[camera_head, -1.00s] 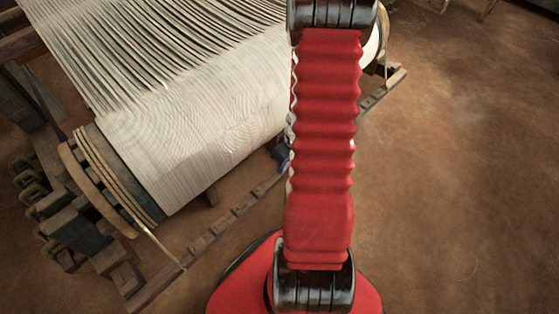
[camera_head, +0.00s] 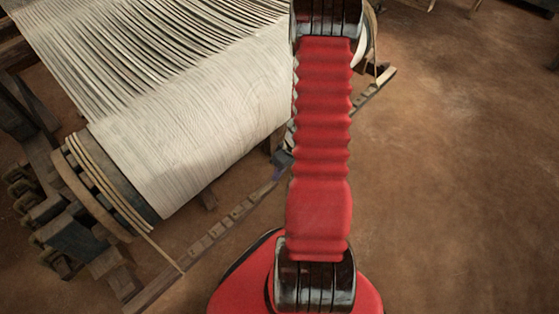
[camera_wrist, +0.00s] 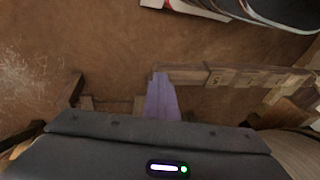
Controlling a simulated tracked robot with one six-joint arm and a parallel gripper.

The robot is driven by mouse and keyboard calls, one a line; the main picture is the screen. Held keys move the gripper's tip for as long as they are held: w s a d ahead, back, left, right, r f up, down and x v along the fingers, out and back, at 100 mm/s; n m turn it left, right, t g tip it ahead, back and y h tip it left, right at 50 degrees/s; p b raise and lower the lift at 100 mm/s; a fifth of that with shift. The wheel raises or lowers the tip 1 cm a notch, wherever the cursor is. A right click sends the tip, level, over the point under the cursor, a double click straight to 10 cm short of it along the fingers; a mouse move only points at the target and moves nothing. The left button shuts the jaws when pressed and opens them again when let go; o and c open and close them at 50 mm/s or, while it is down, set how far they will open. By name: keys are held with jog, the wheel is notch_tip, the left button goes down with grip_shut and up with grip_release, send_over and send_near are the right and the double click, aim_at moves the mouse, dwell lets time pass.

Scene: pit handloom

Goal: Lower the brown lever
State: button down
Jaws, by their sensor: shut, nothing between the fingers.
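A long notched brown wooden bar (camera_head: 225,225) runs diagonally low beside the loom's cloth roller. It may be the brown lever; I cannot be sure. In the wrist view the bar (camera_wrist: 235,77) extends right from the fingertips. My gripper (camera_wrist: 160,76) shows there as shut purple-grey fingers with nothing between them, at the bar's near end. I cannot tell whether they touch it. In the head view a small part of my gripper (camera_head: 282,163) shows left of my red arm, over the bar's line. My arm hides part of the bar.
The loom's cloth roller (camera_head: 185,160), with pale cloth and warp threads, fills the upper left. Dark wooden frame blocks (camera_head: 70,235) stand at its left end. Brown floor (camera_head: 460,190) is open on the right.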

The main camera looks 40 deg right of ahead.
jog(key=shift+s+d+f, duration=0.1)
jog(key=shift+s+f, duration=0.15)
jog(key=shift+f, duration=0.3)
jog(key=shift+w+d+r, duration=0.2)
jog(key=shift+w+r, duration=0.15)
jog(key=shift+r, duration=0.3)
jog(key=v, duration=1.3)
jog(key=shift+a+r, duration=0.3)
jog(key=shift+r, duration=0.1)
